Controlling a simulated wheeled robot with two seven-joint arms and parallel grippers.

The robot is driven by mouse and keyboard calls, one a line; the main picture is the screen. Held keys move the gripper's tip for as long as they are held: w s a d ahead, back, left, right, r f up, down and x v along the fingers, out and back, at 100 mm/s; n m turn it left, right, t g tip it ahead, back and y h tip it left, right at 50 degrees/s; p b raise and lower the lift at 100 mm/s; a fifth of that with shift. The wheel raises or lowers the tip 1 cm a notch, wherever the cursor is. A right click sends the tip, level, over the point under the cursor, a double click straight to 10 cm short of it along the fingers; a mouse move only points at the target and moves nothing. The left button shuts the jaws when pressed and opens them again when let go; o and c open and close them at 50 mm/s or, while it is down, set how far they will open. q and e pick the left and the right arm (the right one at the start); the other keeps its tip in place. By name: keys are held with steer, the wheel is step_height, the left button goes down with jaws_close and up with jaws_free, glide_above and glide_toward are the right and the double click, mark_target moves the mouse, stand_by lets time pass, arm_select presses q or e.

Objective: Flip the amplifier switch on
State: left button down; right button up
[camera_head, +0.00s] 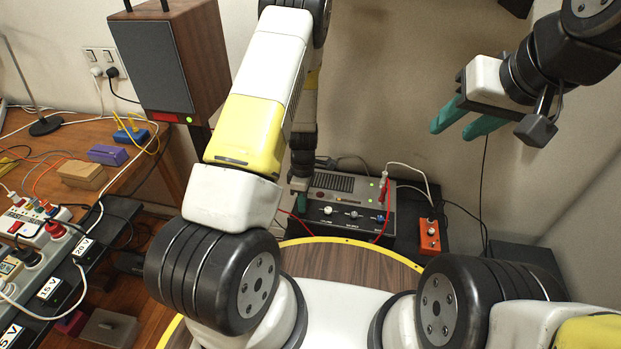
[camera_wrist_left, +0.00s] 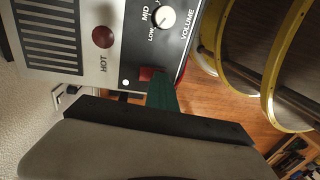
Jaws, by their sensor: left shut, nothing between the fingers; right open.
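The amplifier (camera_head: 345,208) is a grey and black box with a vented top and a row of knobs, low in the middle of the head view. In the left wrist view the amplifier panel (camera_wrist_left: 70,62) shows a volume knob (camera_wrist_left: 163,17), a dark red round part marked HOT (camera_wrist_left: 102,37) and a red switch (camera_wrist_left: 148,73). My left gripper (camera_head: 301,186) is shut and empty at the amplifier's left end. Its green fingertip (camera_wrist_left: 162,93) overlaps the red switch and partly hides it; I cannot tell whether they touch. My right gripper (camera_head: 453,130) is open, empty and raised at the right.
An orange box (camera_head: 430,236) with cables stands right of the amplifier. A tall speaker (camera_head: 160,60) and a wooden desk (camera_head: 120,180) are on the left. A power strip (camera_head: 35,225) and labelled black units line the left edge. A red cable hangs before the amplifier.

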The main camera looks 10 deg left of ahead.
arm_select(q)
steer(key=shift+f, duration=0.1)
steer(key=shift+w+r, duration=0.2)
steer(key=shift+w, duration=0.65)
